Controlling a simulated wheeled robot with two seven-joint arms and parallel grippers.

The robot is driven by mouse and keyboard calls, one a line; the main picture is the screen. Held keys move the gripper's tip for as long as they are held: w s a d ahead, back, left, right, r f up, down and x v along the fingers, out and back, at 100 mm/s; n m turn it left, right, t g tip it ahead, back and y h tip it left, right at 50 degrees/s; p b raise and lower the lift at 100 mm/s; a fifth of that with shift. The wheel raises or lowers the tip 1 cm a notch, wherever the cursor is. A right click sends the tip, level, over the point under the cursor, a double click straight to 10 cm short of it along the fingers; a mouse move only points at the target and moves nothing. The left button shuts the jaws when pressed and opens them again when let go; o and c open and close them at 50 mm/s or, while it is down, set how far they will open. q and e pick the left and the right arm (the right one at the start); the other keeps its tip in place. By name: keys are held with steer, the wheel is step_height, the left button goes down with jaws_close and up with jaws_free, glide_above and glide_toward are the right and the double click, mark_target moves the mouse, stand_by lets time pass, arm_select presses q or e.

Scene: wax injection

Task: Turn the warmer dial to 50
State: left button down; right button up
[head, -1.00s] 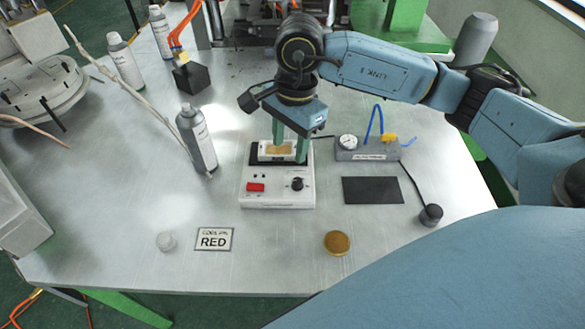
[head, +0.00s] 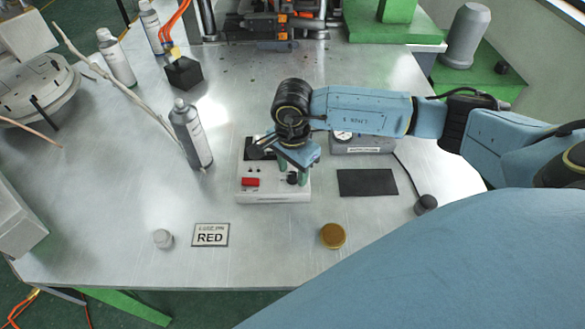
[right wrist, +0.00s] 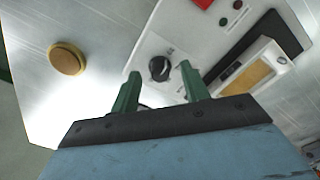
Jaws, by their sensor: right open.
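The wax warmer (head: 273,194) is a white box on the metal table, with a red switch (head: 250,182) and a black dial (head: 292,178) on its front panel. In the right wrist view the dial (right wrist: 160,68) shows just beyond and between the two green fingertips. My right gripper (right wrist: 158,78) is open, one finger on each side of the dial; I cannot tell if they touch it. In the head view the right gripper (head: 298,172) is over the dial end of the warmer. The dial's scale is too small to read. My left gripper is not in view.
A spray can (head: 191,134) stands left of the warmer beside a branch-like rod. A gauge block (head: 362,144) is partly behind my arm. A black mat (head: 367,182), a gold disc (head: 333,236) and a RED card (head: 210,235) lie around it. The front of the table is mostly clear.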

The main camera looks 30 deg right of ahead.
steer(key=shift+f, duration=0.1)
steer(key=c, duration=1)
steer(key=m+b, duration=0.1)
steer(key=m, duration=0.4)
steer(key=m+b, duration=0.1)
steer(key=m, duration=0.4)
steer(key=shift+m, duration=0.4)
steer(key=m, duration=1.2)
steer(key=shift+m+p, duration=0.4)
